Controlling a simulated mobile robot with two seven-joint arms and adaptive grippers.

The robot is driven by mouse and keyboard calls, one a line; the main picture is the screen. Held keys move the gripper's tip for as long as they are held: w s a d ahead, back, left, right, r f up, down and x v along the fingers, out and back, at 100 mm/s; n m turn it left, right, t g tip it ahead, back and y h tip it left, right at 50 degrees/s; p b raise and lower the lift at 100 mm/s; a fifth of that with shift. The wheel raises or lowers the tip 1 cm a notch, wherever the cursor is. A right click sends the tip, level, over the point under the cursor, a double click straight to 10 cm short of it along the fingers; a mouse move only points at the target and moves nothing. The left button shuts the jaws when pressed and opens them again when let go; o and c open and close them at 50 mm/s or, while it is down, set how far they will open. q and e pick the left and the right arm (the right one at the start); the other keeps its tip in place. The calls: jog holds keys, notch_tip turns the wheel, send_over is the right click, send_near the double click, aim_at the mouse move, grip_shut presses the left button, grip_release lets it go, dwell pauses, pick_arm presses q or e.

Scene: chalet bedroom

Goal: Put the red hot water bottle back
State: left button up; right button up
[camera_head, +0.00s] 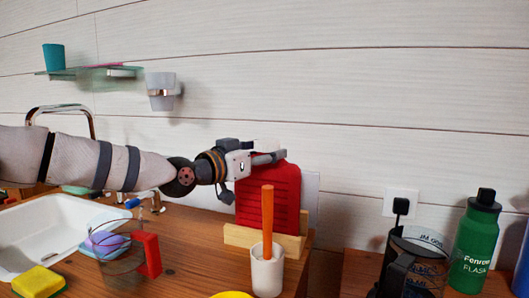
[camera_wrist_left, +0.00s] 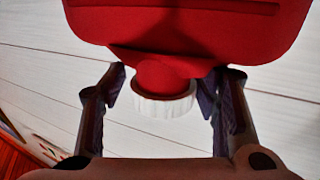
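The red hot water bottle (camera_head: 270,198) is upright at the counter's right end. Its lower edge is behind the front bar of a light wooden holder (camera_head: 240,237); whether it rests on the base is hidden. My left gripper (camera_head: 251,173) is at the bottle's upper left part. In the left wrist view, the bottle's neck and white cap (camera_wrist_left: 163,107) are between the two fingers of the open left gripper (camera_wrist_left: 162,90). Strips of wall show between each finger and the cap, so the fingers look apart from it. My right gripper is not in view.
A white cup (camera_head: 267,272) with an orange stick stands before the holder. A glass mug with a red handle (camera_head: 150,255), a sink (camera_head: 35,245) and a yellow sponge (camera_head: 38,283) are left. A black machine (camera_head: 408,262) and green flask (camera_head: 475,245) are right, beyond a gap.

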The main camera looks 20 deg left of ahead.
pick_arm(q)
jog(key=shift+r, duration=0.15)
jog(key=shift+s+a+r, duration=0.1)
jog(key=shift+s+a, duration=0.05)
jog(key=shift+s, duration=0.15)
jog(key=p+v, duration=0.2)
jog(key=v, duration=0.9)
jog(key=shift+s+p, duration=0.2)
jog(key=shift+p, duration=0.15)
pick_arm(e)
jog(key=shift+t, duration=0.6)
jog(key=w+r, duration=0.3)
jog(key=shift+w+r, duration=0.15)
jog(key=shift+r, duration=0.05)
